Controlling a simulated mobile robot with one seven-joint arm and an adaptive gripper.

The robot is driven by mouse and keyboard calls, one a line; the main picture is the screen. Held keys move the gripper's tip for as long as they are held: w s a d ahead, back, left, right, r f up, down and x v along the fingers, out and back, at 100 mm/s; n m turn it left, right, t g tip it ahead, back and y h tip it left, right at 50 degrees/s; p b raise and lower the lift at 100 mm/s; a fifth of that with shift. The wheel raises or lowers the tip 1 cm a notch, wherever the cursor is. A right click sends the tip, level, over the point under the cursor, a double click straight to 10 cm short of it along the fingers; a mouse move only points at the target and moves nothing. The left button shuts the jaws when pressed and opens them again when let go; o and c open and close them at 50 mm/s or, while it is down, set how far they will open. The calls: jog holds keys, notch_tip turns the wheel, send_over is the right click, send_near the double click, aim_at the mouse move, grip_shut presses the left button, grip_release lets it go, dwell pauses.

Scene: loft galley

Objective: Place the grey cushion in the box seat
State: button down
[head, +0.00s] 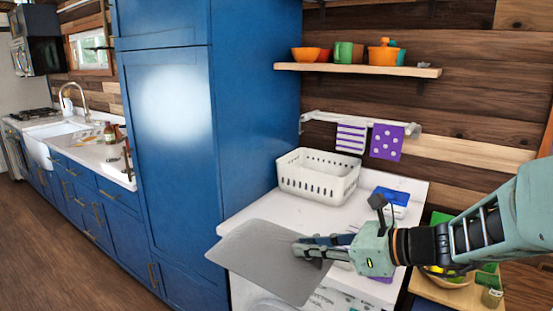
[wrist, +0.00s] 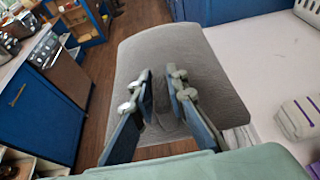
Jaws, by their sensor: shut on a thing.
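The grey cushion (head: 265,262) is a flat, rounded square. My gripper (head: 312,246) is shut on its near right part. In the head view the cushion shows in front of the white counter's front left corner, tilted. In the wrist view the grey cushion (wrist: 185,48) extends forward from between the fingers of my gripper (wrist: 160,82), its fabric bunched there. Dark wood floor shows past its left side. I cannot make out the box seat in either view.
A white basket (head: 318,175) and a blue-and-white packet (head: 390,201) stand on the white counter (head: 262,207). A tall blue cabinet (head: 165,130) rises to the left. A wooden shelf (head: 358,70) holds bowls and pots. Open wood floor (head: 70,270) lies at left.

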jog(key=w+d+f+p, duration=0.3)
jog(key=d+f+p, duration=0.3)
jog(key=f, duration=0.6)
jog(key=shift+d+f, duration=0.2)
jog(key=shift+d, duration=0.4)
